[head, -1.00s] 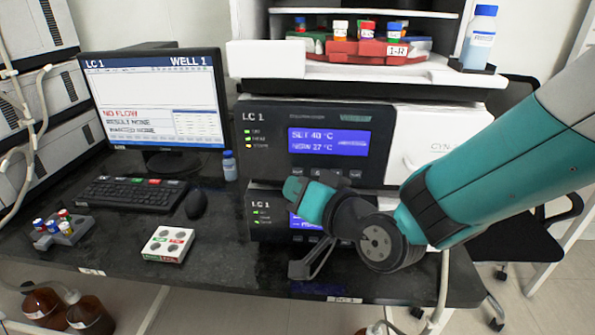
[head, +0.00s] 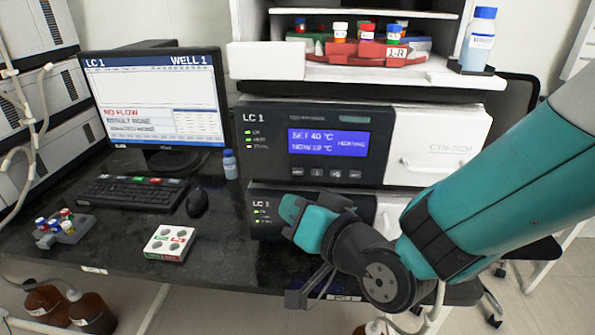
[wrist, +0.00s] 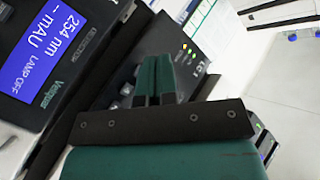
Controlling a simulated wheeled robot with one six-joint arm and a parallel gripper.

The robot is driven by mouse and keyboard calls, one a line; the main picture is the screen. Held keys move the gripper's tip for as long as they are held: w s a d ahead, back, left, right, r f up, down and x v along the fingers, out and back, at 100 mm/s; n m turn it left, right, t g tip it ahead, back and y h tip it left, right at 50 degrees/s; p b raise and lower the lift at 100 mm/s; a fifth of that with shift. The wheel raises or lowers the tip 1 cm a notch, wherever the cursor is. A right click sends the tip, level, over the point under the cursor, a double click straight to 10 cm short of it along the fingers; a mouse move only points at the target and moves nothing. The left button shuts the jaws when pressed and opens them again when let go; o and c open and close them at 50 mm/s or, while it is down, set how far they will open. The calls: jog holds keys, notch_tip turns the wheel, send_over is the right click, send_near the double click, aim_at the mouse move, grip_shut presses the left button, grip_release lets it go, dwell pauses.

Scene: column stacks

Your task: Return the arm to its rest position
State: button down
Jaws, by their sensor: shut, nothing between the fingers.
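My arm reaches in from the right in the head view, its teal and dark wrist part (head: 318,228) bent in front of the lower LC 1 unit. The fingers there are too hard to make out. In the wrist view my gripper (wrist: 154,78) shows two teal fingers lying together, shut with nothing between them. Behind them is a dark LC 1 panel with small lights. A blue detector display (wrist: 45,55) reads 254 nm, mAU and LAMP OFF.
The column oven (head: 320,145) stands behind my arm, under a shelf with a red rack (head: 378,50) and a blue-capped bottle (head: 480,40). Left are a monitor (head: 150,95), keyboard (head: 130,193), mouse (head: 197,203), white block (head: 170,243) and vial rack (head: 62,230). A chair (head: 515,215) stands right.

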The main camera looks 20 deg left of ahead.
jog(key=shift+r, duration=0.1)
jog(key=s+d+r+n+g+h+p, duration=0.1)
jog(key=s+d+r+g+h, duration=0.1)
jog(key=d, duration=0.7)
jog(key=s+d+r+g+h+p, duration=0.2)
jog(key=s+d+r+g+h, duration=0.1)
jog(key=d, duration=0.7)
jog(key=s+d+r+n+g+h+p, duration=0.1)
jog(key=s+d+r+g+h+p, duration=0.1)
jog(key=s+d, duration=0.6)
notch_tip(320, 180, up, 4)
jog(key=d+g+h, duration=0.1)
jog(key=h, duration=0.1)
jog(key=shift+d+f+n+h, duration=0.2)
jog(key=shift+f+n+h, duration=0.1)
jog(key=shift+h, duration=0.1)
jog(key=shift+a, duration=0.15)
